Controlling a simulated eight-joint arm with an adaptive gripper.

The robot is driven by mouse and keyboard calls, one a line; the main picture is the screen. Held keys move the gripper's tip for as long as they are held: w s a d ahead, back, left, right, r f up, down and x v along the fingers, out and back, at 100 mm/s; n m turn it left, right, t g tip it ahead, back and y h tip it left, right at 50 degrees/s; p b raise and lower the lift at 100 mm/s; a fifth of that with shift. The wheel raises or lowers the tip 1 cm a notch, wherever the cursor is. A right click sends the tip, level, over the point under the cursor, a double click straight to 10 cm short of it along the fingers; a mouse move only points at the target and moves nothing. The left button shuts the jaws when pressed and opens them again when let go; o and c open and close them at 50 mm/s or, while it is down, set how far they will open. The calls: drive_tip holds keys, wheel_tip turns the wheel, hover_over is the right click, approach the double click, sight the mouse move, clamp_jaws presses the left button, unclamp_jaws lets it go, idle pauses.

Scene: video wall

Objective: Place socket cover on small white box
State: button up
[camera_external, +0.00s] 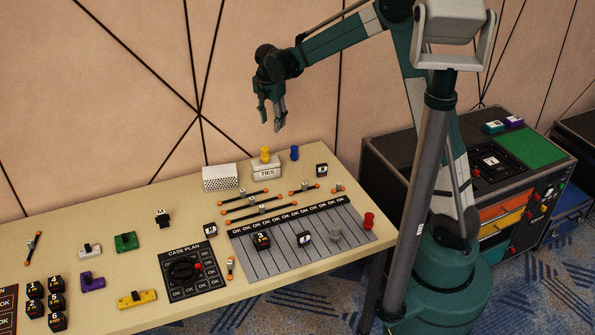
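My gripper (271,124) hangs in the air above the back of the table, pointing down, with its two fingers apart and nothing between them. Below it, a small white box (267,173) labelled TIES stands at the table's back edge, with a yellow knob-shaped piece (265,155) on top. A white box with a dotted front (220,179) stands just left of it. I cannot tell for sure which piece is the socket cover.
The beige table (130,270) also holds a blue peg (294,153), orange-tipped rods (260,209), a grey striped OK board (285,262), a black CASE PLAN board (172,262), a red peg (369,220), and coloured blocks at left. A wall rises behind. A black case (400,165) stands right.

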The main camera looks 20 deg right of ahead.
drive_tip(key=s+d+r+m+t+y, duration=0.1)
drive_tip(key=s+d+r+m, duration=0.4)
drive_tip(key=s+d+r, duration=0.3)
drive_tip(key=s+d+r+m+t, duration=0.1)
drive_tip(key=s+d+r+m, duration=0.45)
drive_tip(key=s, duration=0.35)
drive_tip(key=s+d+m+t, duration=0.1)
drive_tip(key=s+d+m, duration=0.2)
drive_tip(key=s, duration=0.4)
drive_tip(key=s+d+m+t, duration=0.1)
drive_tip(key=s+d+m, duration=0.2)
drive_tip(key=s+m, duration=0.3)
drive_tip(key=s+d+m+t, duration=0.1)
drive_tip(key=s+d+m, duration=0.2)
drive_tip(key=s, duration=0.7)
drive_tip(key=shift+s+f+m, duration=0.15)
drive_tip(key=shift+m, duration=0.9)
